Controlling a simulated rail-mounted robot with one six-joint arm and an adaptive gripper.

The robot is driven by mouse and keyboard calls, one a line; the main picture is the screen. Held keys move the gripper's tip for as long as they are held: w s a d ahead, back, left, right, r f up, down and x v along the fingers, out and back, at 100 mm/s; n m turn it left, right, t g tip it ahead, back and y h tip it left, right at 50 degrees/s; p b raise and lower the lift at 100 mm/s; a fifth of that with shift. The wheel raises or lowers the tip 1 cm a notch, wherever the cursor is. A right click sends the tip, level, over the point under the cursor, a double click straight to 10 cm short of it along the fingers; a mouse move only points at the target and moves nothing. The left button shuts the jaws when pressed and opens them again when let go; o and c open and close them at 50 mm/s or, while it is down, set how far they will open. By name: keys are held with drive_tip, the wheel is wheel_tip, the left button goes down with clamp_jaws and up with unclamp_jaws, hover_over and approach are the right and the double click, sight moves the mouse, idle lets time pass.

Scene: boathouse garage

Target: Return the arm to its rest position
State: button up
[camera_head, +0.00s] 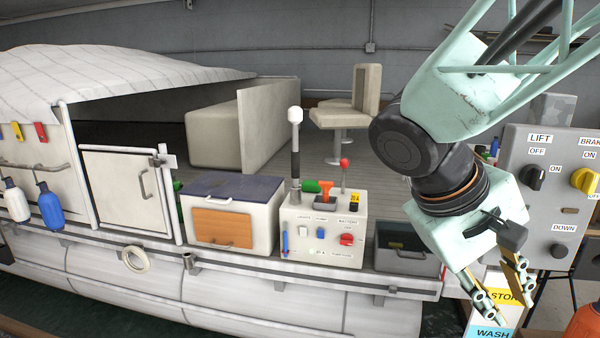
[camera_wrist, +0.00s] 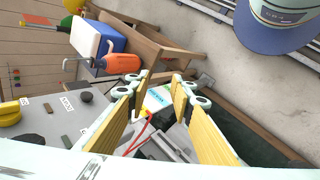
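My arm reaches in from the upper right in the head view. My gripper (camera_head: 505,295) hangs at the lower right, pointing down. Its two fingers with yellow pads are apart, with nothing held between them. In the wrist view my gripper (camera_wrist: 160,85) also shows open and empty, above the floor. A white and blue box (camera_wrist: 157,100) shows below and between the fingers, apart from them.
The lift panel (camera_head: 545,190) stands close to the right of my gripper. A boat with a control box (camera_head: 325,230), a grey case (camera_head: 408,252) and a white cabinet (camera_head: 232,205) lies to the left. An orange bottle (camera_wrist: 122,63) and a cooler (camera_wrist: 96,40) show in the wrist view.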

drive_tip(key=s+a+r+m+t+y, duration=0.1)
drive_tip(key=s+a+r+t+y, duration=0.2)
drive_tip(key=s+a+y, duration=0.4)
drive_tip(key=shift+s+a+t, duration=0.4)
drive_tip(key=shift+s+a, duration=1.75)
drive_tip(key=shift+a, duration=0.4)
idle(0.4)
